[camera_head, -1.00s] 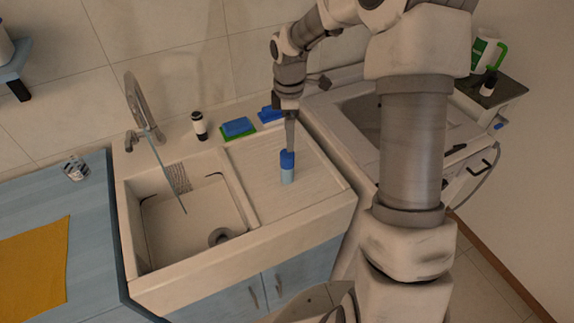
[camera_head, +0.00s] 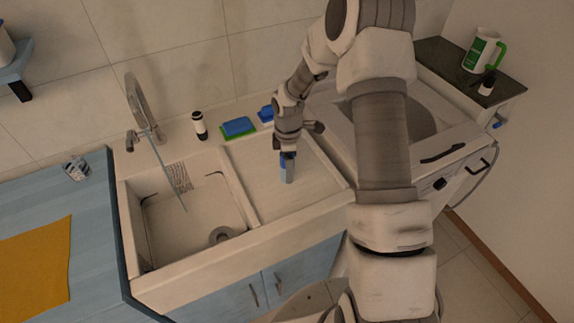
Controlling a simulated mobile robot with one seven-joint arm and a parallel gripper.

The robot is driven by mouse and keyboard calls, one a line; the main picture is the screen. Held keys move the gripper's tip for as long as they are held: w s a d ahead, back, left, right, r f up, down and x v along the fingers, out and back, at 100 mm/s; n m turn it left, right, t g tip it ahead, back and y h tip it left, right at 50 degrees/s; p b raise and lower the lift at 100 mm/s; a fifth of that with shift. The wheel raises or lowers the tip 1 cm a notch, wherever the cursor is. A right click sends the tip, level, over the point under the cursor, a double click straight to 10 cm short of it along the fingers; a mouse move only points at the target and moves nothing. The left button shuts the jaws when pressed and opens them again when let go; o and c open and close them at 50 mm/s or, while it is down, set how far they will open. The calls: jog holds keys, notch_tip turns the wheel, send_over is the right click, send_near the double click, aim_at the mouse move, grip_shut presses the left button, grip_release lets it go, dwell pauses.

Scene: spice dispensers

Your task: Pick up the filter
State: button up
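A small cylinder with a darker blue top and a light blue lower part (camera_head: 283,164) stands on the ribbed drainboard right of the sink basin; it may be the filter, as no other thing in view is clearly one. My gripper (camera_head: 289,168) points down right at this cylinder and overlaps it in the picture. The grey fingers hide much of the cylinder, and only its left side shows. I cannot tell whether the fingers are around it, touching it or in front of it, nor whether they are open or shut.
The sink basin (camera_head: 195,222) with its faucet (camera_head: 138,100) is on the left. Behind the drainboard stand a black-and-white bottle (camera_head: 199,125) and a blue sponge on green (camera_head: 238,127). A green-and-white jug (camera_head: 482,53) is at the back right. The drainboard (camera_head: 265,190) is otherwise mostly clear.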

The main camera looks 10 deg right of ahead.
grip_shut()
dwell(0.4)
jog(key=shift+r, duration=0.15)
